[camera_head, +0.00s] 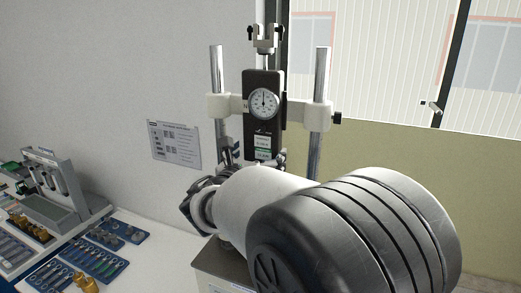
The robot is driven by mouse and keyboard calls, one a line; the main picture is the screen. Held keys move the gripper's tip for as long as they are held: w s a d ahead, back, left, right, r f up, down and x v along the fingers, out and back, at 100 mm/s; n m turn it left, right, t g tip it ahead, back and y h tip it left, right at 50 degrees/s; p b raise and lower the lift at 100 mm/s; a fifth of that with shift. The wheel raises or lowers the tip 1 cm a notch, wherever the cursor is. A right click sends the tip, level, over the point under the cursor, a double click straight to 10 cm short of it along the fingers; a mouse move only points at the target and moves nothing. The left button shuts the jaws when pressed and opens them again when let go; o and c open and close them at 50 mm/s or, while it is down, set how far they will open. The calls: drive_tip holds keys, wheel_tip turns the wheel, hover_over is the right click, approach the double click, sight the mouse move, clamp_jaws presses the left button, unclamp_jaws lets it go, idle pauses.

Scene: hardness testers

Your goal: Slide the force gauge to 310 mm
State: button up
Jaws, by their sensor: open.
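The force gauge (263,133) is a dark upright block with a round white dial (263,102) and a green label. It sits between two vertical chrome columns (217,75), held by white clamp blocks (320,115) with a dark knob (337,118) at the right. A forked fitting (266,38) stands above it. My arm crosses the front and hides the lower part of the stand. My gripper (228,155) is open near the left column, below the left clamp block; its fingers are small and partly hidden by my arm. I cannot tell whether they touch anything. No millimetre scale is readable.
A white bench at the left holds blue trays (100,262) of tools, brass-coloured parts (87,284) and a grey device (62,185). A printed sheet (175,144) is on the wall. A window and door frame stand behind at the right.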

drive_tip(key=shift+w+d, duration=0.3)
drive_tip(key=shift+w, duration=0.25)
drive_tip(key=shift+c, duration=0.5)
drive_tip(key=c, duration=1.4)
drive_tip(key=shift+o, duration=0.2)
wheel_tip(320, 180, down, 7)
drive_tip(key=b, duration=0.6)
drive_tip(key=shift+r, duration=0.1)
drive_tip(key=o, duration=1.5)
drive_tip(key=shift+r, duration=0.1)
drive_tip(key=shift+c, duration=0.2)
